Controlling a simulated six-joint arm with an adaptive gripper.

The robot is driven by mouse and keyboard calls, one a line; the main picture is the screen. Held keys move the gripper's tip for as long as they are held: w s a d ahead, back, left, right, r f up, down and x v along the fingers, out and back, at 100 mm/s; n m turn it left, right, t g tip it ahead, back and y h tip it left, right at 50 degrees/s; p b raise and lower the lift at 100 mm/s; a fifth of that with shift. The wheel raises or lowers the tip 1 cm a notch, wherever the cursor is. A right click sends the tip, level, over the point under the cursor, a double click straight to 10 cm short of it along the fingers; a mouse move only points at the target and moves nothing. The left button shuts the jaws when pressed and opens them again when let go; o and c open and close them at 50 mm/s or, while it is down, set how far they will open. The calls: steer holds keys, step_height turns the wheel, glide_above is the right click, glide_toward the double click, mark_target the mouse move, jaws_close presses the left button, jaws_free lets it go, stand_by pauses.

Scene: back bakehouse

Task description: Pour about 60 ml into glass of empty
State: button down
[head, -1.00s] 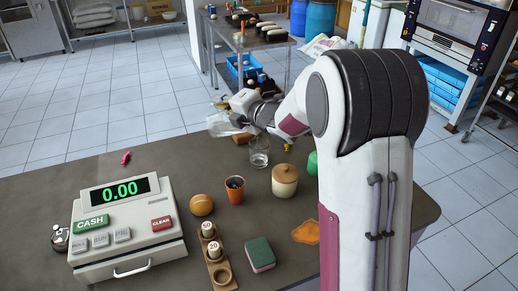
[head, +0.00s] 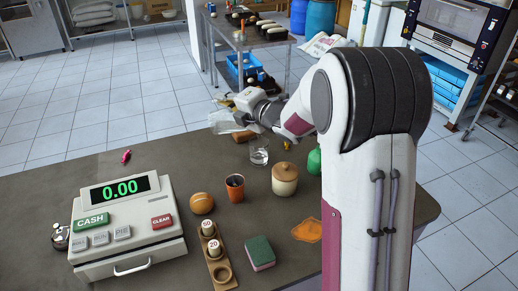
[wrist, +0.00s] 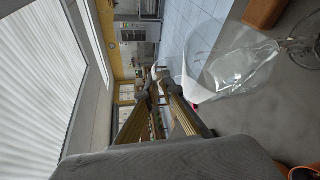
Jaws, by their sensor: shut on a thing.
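My gripper (head: 243,116) is shut on a clear plastic jug (head: 222,123) above the far part of the counter. In the wrist view, the fingers (wrist: 162,88) close on the near side of the jug (wrist: 228,62), which lies tilted, with what looks like clear liquid inside. A clear drinking glass (head: 259,151) stands upright on the counter, right of and below the jug in the head view. It seems to hold some clear liquid low down. The glass appears only partly at the right edge of the wrist view (wrist: 301,46). I cannot make out a stream between them.
A lidded jar (head: 285,180), a terracotta cup (head: 235,188) and a green bottle (head: 315,162) stand near the glass. A brown block (head: 243,136) lies behind it. A cash register (head: 125,225), round bun (head: 202,203), weight holder (head: 217,262) and sponge (head: 260,252) sit nearer.

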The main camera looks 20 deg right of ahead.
mark_target(212, 114)
steer(key=shift+a+r, duration=0.1)
steer(key=shift+w+a, duration=0.15)
steer(key=shift+a, duration=0.2)
steer(key=shift+w+a+f+n+h, duration=0.2)
steer(key=shift+a+f+n+h, duration=0.1)
steer(key=shift+a+f, duration=0.1)
steer(key=shift+w+a+f+n+g+h, duration=0.3)
steer(key=shift+a+f+n+g+h, duration=0.2)
steer(key=shift+a+f+g, duration=0.3)
steer(key=shift+w+f, duration=0.1)
steer(key=shift+f, duration=0.3)
steer(key=shift+a, duration=0.1)
steer(key=shift+w+a+f+n+g+h, duration=0.1)
steer(key=shift+a+f+n+g+h, duration=0.15)
steer(key=shift+f, duration=0.2)
steer(key=shift+w+a+f+n+g+h, duration=0.1)
steer(key=shift+f+n+g+h, duration=0.15)
steer(key=shift+f+n+h, duration=0.15)
steer(key=shift+a+f+b, duration=0.15)
steer(key=shift+b, duration=0.2)
